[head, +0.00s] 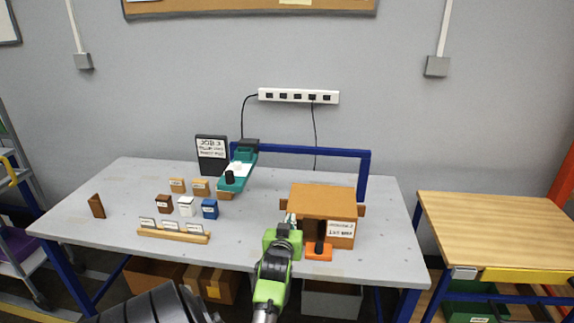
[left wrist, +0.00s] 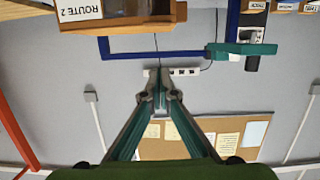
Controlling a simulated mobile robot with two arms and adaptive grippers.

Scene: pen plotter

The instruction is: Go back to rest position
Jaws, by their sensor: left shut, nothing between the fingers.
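My left gripper (head: 290,218) is in front of the left side of a wooden box with a white label (head: 341,229) on the grey table. Its fingers are shut with nothing between them, as the left wrist view (left wrist: 162,78) shows. That view is upside down, with the box (left wrist: 120,22) at its top, apart from the fingertips. A teal machine (head: 245,158), which looks like the plotter, stands at the back of the table. An orange piece with a dark upright part (head: 318,252) sits at the front of the box. My right gripper is not in view.
Several small blocks, among them a blue one (head: 210,209), stand left of centre behind a wooden card rack (head: 173,234). A black sign (head: 211,155) stands at the back. A blue frame (head: 364,175) rises behind the box. A wooden side table (head: 500,225) is at right.

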